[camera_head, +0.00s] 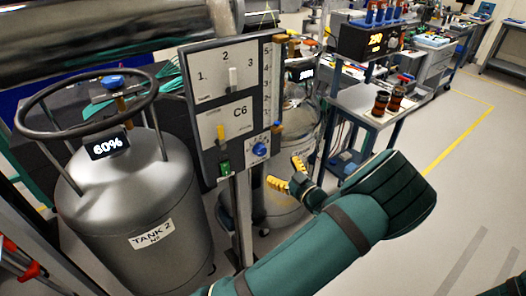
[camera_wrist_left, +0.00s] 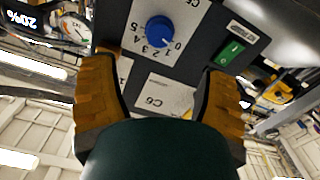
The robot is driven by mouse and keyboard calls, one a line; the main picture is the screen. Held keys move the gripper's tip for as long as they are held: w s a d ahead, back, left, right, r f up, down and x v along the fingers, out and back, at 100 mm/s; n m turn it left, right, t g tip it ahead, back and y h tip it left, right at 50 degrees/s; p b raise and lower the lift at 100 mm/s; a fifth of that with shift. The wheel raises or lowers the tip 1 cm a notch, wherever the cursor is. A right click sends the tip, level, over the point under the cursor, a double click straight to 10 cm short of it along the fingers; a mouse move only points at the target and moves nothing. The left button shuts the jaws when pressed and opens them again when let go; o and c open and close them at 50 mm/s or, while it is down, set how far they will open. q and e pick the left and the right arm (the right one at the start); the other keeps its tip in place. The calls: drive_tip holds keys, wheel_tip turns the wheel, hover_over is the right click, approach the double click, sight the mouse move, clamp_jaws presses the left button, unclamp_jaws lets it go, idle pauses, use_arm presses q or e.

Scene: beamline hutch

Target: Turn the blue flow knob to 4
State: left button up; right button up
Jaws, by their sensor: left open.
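The blue flow knob (camera_head: 259,150) sits low on the right side of the grey C6 panel (camera_head: 206,146). In the left wrist view the knob (camera_wrist_left: 159,30) shows upside down on a white plate with a number scale around it; I cannot surely read which number it points to. My left gripper (camera_head: 284,175) is open and empty, to the lower right of the knob and apart from it. In the left wrist view its yellow fingers (camera_wrist_left: 160,75) frame the panel, with the knob beyond the tips. My right gripper is not in view.
A green switch (camera_head: 224,168) sits left of the knob. A cart (camera_head: 365,105) carries brown bottles. Floor at right is clear.

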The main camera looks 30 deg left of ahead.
sight(263, 152)
use_arm(q)
drive_tip(key=b+x, duration=0.1)
drive_tip(key=x, duration=1)
drive_tip(key=shift+d, duration=0.1)
drive_tip(key=c, duration=1.2)
